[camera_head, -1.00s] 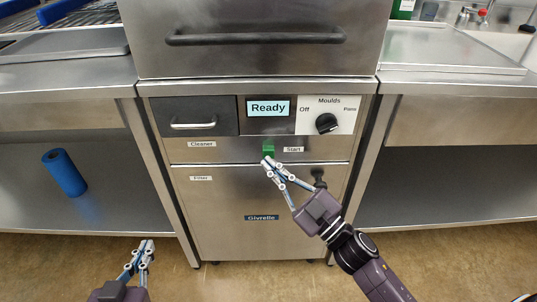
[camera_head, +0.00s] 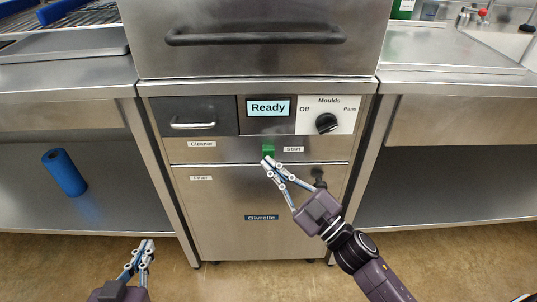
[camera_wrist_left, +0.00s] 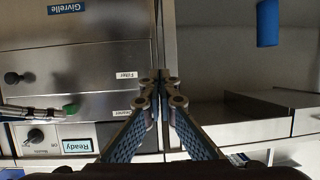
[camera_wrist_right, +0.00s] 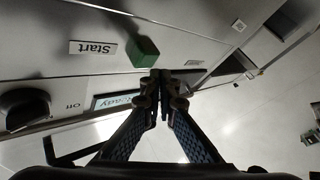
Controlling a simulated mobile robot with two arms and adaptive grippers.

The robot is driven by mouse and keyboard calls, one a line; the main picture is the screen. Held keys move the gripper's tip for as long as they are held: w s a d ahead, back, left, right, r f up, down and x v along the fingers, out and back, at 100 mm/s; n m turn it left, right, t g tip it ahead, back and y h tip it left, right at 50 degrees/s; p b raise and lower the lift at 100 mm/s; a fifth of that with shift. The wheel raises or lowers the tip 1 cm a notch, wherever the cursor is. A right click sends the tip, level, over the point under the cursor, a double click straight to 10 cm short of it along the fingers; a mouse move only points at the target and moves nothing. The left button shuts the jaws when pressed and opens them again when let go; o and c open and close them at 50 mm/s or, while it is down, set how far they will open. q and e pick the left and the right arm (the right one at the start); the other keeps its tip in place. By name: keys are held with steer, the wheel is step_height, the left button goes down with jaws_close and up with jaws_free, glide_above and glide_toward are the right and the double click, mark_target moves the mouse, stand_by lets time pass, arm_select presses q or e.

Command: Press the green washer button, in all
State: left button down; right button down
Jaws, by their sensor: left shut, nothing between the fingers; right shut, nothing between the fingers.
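The green button (camera_head: 268,151) is on the washer's front panel (camera_head: 225,150), left of the "Start" label. It also shows in the right wrist view (camera_wrist_right: 143,52) and the left wrist view (camera_wrist_left: 71,109). My right gripper (camera_head: 266,161) is shut and empty, its tips at the lower edge of the button in the head view. In the right wrist view its tips (camera_wrist_right: 160,74) lie just beside the button; I cannot tell whether they touch it. My left gripper (camera_head: 148,243) is shut and empty, low in front of the washer's left side.
The display (camera_head: 268,108) reads "Ready". A dial (camera_head: 327,123) is at the panel's right, and a dark drawer (camera_head: 195,116) at its left. A black knob (camera_head: 319,174) is below. Steel tables flank the washer; a blue roll (camera_head: 64,173) stands on the left shelf.

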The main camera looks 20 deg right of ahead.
arm_select(q)
steer(key=shift+s+a+f+g, duration=0.15)
steer(key=shift+s+f+g, duration=0.15)
steer(key=shift+f, duration=0.3)
steer(key=shift+s+a+f+g, duration=0.1)
steer(key=shift+s+f+g, duration=0.1)
steer(key=shift+s+f, duration=0.3)
arm_select(e)
steer(key=shift+w+d, duration=0.1)
steer(key=shift+w, duration=0.3)
arm_select(q)
steer(key=shift+w+r, duration=0.15)
steer(key=shift+w, duration=0.1)
arm_select(e)
steer(key=shift+w, duration=0.2)
